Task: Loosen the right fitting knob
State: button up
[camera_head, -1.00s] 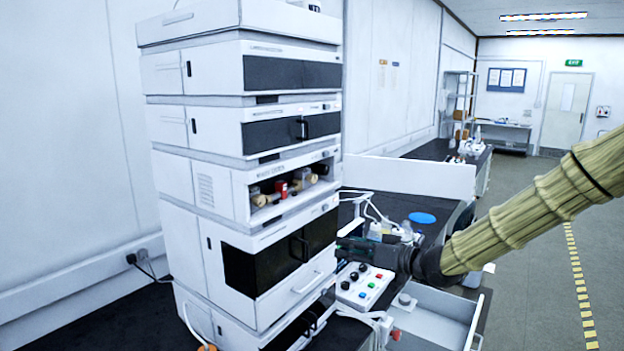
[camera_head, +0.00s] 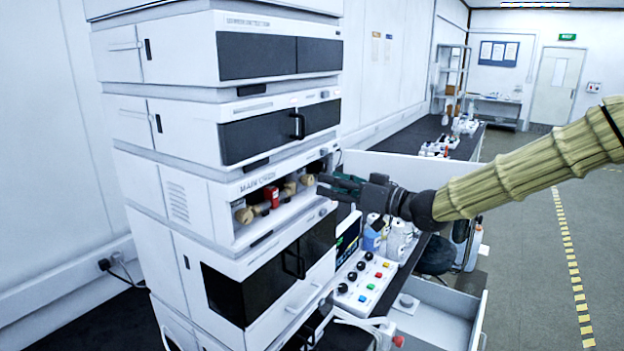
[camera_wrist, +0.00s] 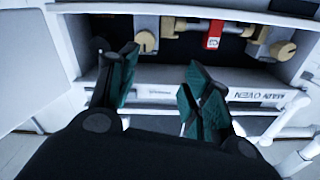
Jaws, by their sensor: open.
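The fittings sit in an open, dark bay of the white instrument stack. A beige knob (camera_head: 307,180) is at the bay's right end in the head view, close to my gripper (camera_head: 322,186). Another beige knob (camera_head: 243,215) is at the left end. The wrist view is inverted, with the label upside down: the right knob (camera_wrist: 146,40) shows left and the left knob (camera_wrist: 283,50) right. My gripper (camera_wrist: 162,64) has its green-padded fingers apart and empty at the bay front. The right knob lies just beyond the left-hand fingertip, apart from it as far as I can tell.
A red part (camera_head: 271,197) sits between the knobs. The label strip (camera_wrist: 170,92) borders the bay. A control box with coloured buttons (camera_head: 362,282), bottles (camera_head: 398,238) and an open drawer (camera_head: 440,312) stand below and right of my gripper.

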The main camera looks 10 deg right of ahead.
aim_at(312, 181)
jog(key=w+a+f, duration=0.1)
jog(key=w, duration=0.1)
jog(key=w+a+p, duration=0.1)
jog(key=w, duration=0.2)
jog(key=w+a+f, duration=0.1)
jog(key=w, duration=0.2)
jog(key=shift+w+a+f+p, duration=0.1)
jog(key=shift+w+f+p, duration=0.1)
jog(key=shift+f+p, duration=0.1)
jog(key=shift+s+a+r, duration=0.2)
jog(key=shift+s+r, duration=0.1)
jog(key=shift+s, duration=0.2)
jog(key=shift+s+a+r, duration=0.15)
jog(key=shift+s+r, duration=0.15)
jog(key=shift+s, duration=0.15)
jog(key=shift+w+f, duration=0.25)
jog(key=shift+w, duration=0.1)
jog(key=c, duration=0.3)
jog(key=shift+w+d+f, duration=0.1)
jog(key=shift+w+d, duration=0.05)
jog(key=c, duration=0.8)
